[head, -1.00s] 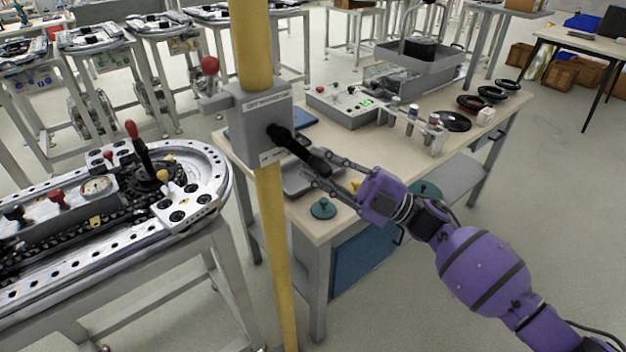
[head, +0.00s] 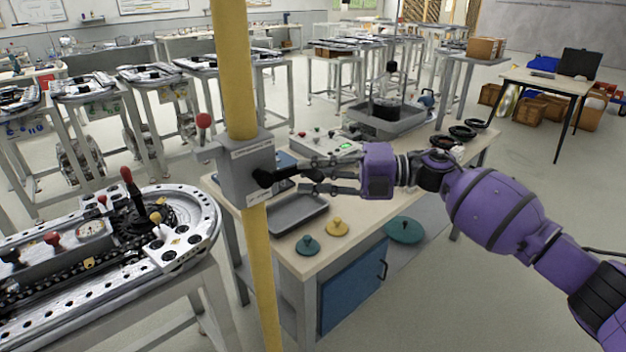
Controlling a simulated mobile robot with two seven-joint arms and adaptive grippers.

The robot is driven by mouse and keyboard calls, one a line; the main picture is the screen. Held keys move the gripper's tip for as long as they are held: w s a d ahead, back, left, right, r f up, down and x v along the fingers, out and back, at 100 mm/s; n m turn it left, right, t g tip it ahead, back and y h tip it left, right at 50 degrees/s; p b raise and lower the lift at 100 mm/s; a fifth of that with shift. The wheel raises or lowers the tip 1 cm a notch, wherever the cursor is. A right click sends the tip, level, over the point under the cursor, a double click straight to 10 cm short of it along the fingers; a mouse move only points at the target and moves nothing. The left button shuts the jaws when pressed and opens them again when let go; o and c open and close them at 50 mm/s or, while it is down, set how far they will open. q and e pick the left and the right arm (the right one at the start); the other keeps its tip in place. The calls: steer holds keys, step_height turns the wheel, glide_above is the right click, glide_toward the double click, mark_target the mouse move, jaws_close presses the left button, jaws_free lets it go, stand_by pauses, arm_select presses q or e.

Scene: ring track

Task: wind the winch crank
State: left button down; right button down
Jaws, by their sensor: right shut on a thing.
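The winch is a grey box (head: 247,170) fixed to the yellow post (head: 236,80) left of centre in the head view. Its black crank (head: 277,178) sticks out from the box's front face to the right, pointing slightly upward. My right gripper (head: 309,174) comes in from the right and is shut on the outer end of the crank. The fingers partly hide that end. A lever with a red ball knob (head: 204,120) stands at the left of the box. My left gripper is not in view.
A ring track table (head: 95,290) with levers stands at the left. Open floor lies at the right.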

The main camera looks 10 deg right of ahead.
steer(key=shift+r, duration=0.6)
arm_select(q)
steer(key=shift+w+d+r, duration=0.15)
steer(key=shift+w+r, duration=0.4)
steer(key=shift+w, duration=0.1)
arm_select(e)
steer(key=shift+r, duration=0.3)
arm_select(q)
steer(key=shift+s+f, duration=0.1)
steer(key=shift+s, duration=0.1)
arm_select(e)
steer(key=shift+a, duration=0.1)
steer(key=c, duration=1.6)
jaws_free()
steer(key=shift+f, duration=0.1)
steer(key=shift+d, duration=0.25)
steer(key=d, duration=0.3)
steer(key=s+d, duration=0.1)
steer(key=d, duration=0.3)
steer(key=s+d, duration=0.1)
steer(key=d, duration=0.3)
steer(key=shift+d+r, duration=0.15)
steer(key=shift+r, duration=0.15)
